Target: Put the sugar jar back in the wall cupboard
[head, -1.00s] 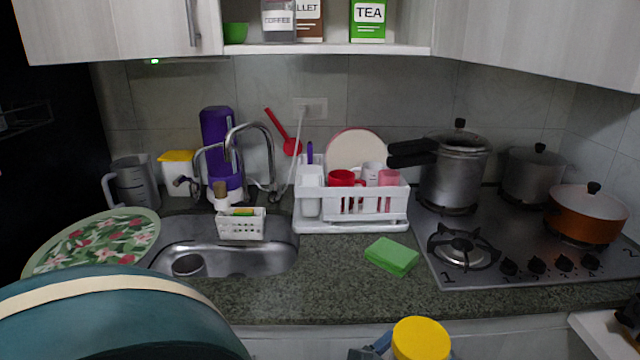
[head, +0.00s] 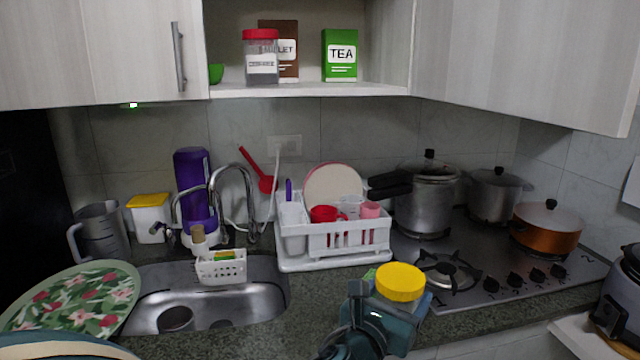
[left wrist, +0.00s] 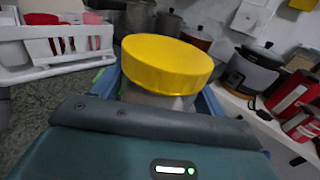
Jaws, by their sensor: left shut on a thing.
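The sugar jar, with a yellow lid (head: 400,281), is held upright by my left gripper (head: 386,308) in front of the counter edge, near the stove. In the left wrist view the yellow lid (left wrist: 167,64) rises above the gripper, whose blue fingers lie around the jar body; the label is hidden. The wall cupboard's open shelf (head: 310,90) is at the top centre. On it stand a red-lidded coffee jar (head: 261,57), a brown packet (head: 288,40), a green tea box (head: 340,55) and a green bowl (head: 216,73). My right gripper is out of view.
A white dish rack (head: 335,245) with cups and a plate stands below the shelf. The tap (head: 250,190) and sink are left of it. Pots (head: 428,200) stand on the stove at right. Bare shelf shows between the packet and tea box, and right of the tea box.

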